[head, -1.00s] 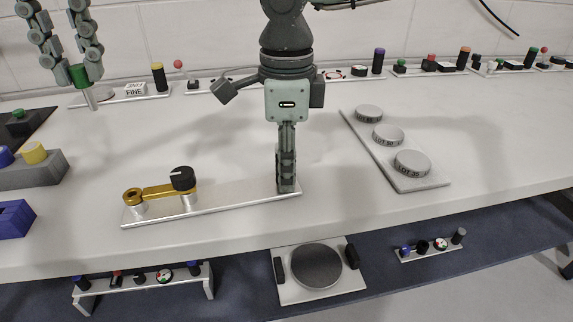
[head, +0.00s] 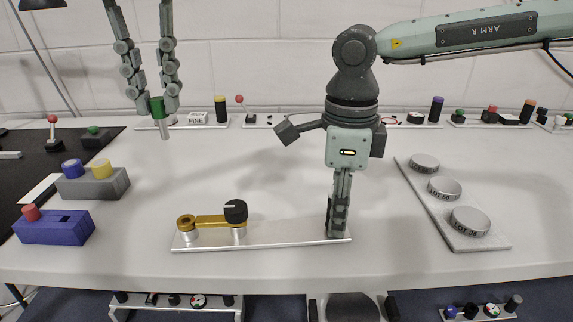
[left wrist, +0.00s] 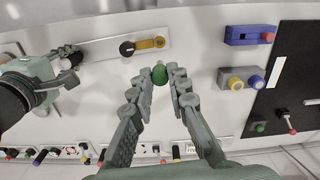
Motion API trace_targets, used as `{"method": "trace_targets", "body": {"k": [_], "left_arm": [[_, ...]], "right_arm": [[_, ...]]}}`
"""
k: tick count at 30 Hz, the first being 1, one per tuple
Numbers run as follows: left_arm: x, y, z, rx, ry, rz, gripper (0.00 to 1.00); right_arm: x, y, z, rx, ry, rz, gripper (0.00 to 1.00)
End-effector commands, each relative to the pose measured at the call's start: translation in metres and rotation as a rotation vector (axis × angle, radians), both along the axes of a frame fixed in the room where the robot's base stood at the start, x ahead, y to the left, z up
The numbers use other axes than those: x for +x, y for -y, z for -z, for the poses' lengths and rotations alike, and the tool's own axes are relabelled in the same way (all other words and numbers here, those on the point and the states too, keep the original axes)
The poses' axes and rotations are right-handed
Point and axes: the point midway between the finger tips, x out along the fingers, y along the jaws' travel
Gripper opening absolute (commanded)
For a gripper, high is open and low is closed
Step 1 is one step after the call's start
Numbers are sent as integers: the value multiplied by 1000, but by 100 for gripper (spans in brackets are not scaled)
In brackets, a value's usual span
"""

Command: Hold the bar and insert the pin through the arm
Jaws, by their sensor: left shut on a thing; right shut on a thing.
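A pin with a green head and a metal shaft (head: 157,107) is held in my left gripper (head: 158,98), raised above the back left of the table. In the left wrist view the green head (left wrist: 160,75) sits at the fingertips. My right gripper (head: 338,228) is shut on the right end of the silver bar (head: 285,235), which lies on the table. On the bar's left part, a gold arm (head: 209,220) spans two metal posts, with a ring at its left end and a black knob (head: 235,211) at its right end.
Left of the bar are a grey block (head: 93,183) with blue and yellow caps and a blue block (head: 54,228) with a red cap. A plate (head: 455,222) with several labelled discs lies at right.

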Motion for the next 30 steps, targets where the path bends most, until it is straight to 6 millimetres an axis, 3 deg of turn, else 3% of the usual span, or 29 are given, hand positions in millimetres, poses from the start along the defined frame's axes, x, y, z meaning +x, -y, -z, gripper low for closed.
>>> {"method": "trace_targets", "body": {"k": [4,13,30], "left_arm": [[0,0,6,1,-3,-22,0],[0,0,58,-4,-1,-280,0],[0,0,71,-5,1,-308,0]], "right_arm": [[0,0,-1,1,1,1,0],[0,0,-1,1,1,0,0],[0,0,-1,1,1,0,0]]}}
